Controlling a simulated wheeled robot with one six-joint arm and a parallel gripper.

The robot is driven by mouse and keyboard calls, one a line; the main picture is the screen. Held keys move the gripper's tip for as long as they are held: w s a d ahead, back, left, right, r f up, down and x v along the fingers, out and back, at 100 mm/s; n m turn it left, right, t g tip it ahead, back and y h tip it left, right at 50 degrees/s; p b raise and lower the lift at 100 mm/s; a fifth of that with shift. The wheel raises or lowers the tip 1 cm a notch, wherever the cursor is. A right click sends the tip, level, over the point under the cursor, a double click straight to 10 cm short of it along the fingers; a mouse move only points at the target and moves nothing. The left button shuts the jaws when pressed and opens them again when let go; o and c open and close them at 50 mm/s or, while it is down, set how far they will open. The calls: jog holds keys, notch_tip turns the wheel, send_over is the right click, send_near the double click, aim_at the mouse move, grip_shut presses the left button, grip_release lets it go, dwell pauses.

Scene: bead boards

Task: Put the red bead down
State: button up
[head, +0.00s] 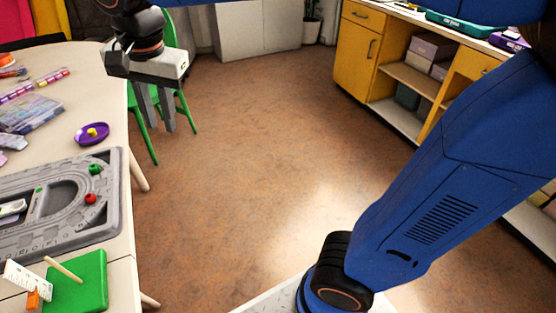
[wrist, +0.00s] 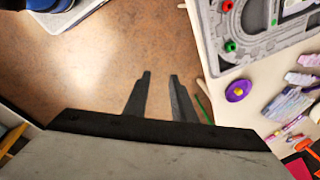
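A red bead (head: 90,198) lies on the grey bead board (head: 112,222), near its right edge. In the wrist view the red bead (wrist: 230,46) sits on the same board at the upper right. A green bead (head: 95,168) sits on the board a little behind the red one. My gripper (head: 158,128) hangs in the air over the floor, to the right of the table and away from the beads. Its two fingers (wrist: 160,78) are apart with only bare floor between them, so it is open and empty.
A purple dish (head: 80,136) with a yellow bead (head: 92,131) stands on the table (head: 112,112) behind the board. A green block (head: 90,285) with a wooden peg is at the front. A green chair (head: 180,88) stands behind my gripper.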

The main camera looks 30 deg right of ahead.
jog(key=s+d+f+n+t, duration=0.1)
jog(key=s+d+f, duration=0.3)
jog(key=d, duration=0.4)
jog(key=s+d+f+n, duration=0.4)
jog(key=s+d+f, duration=0.1)
jog(key=d, duration=0.3)
jog(key=s+d+f+n+t+h, duration=0.1)
jog(key=s+d+f, duration=0.3)
jog(key=d, duration=0.5)
jog(key=shift+s+f+n+t, duration=0.25)
jog(key=shift+f+n+t, duration=0.1)
jog(key=shift+n, duration=0.35)
